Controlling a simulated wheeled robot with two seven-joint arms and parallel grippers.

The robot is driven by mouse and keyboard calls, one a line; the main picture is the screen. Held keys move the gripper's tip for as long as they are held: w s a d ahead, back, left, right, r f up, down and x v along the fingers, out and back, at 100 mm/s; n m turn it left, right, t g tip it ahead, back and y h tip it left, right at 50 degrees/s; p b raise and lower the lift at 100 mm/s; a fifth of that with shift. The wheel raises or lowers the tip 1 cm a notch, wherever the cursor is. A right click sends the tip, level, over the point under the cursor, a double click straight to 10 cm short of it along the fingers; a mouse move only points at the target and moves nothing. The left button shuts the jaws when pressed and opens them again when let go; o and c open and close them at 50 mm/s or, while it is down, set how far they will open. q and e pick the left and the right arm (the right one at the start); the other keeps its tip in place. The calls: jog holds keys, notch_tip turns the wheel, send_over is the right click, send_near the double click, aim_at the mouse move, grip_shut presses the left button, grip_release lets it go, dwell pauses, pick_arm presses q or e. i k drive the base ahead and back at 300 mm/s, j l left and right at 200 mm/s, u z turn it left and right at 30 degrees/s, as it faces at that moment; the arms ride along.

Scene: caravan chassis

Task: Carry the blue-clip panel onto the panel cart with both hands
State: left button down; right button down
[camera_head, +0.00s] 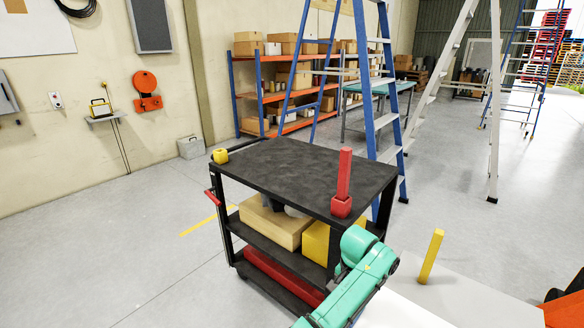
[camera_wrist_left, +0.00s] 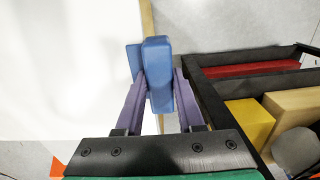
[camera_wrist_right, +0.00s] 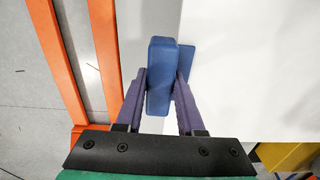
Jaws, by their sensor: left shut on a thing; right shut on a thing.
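The panel is a large flat white sheet; it fills the left of the left wrist view (camera_wrist_left: 60,70) and the right of the right wrist view (camera_wrist_right: 250,70). My left gripper (camera_wrist_left: 158,95) is shut on a blue clip (camera_wrist_left: 158,60) at the panel's edge. My right gripper (camera_wrist_right: 160,95) is shut on another blue clip (camera_wrist_right: 160,60) at an opposite edge. The panel is beside the cart. In the head view both grippers are hidden or out of frame.
The cart's top is otherwise bare; its shelves hold a wooden box (camera_head: 270,225) and a yellow box (camera_head: 316,243). A yellow post (camera_head: 431,256) stands to the right. A blue ladder (camera_head: 385,110) stands behind the cart. Orange bars (camera_wrist_right: 60,65) lie beside my right gripper. Floor left is clear.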

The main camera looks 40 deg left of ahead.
aim_at(297, 167)
jog(key=k+j, duration=0.1)
jog(key=j, duration=1.65)
jog(key=k+j, duration=0.15)
jog(key=j, duration=0.75)
jog(key=u, duration=0.05)
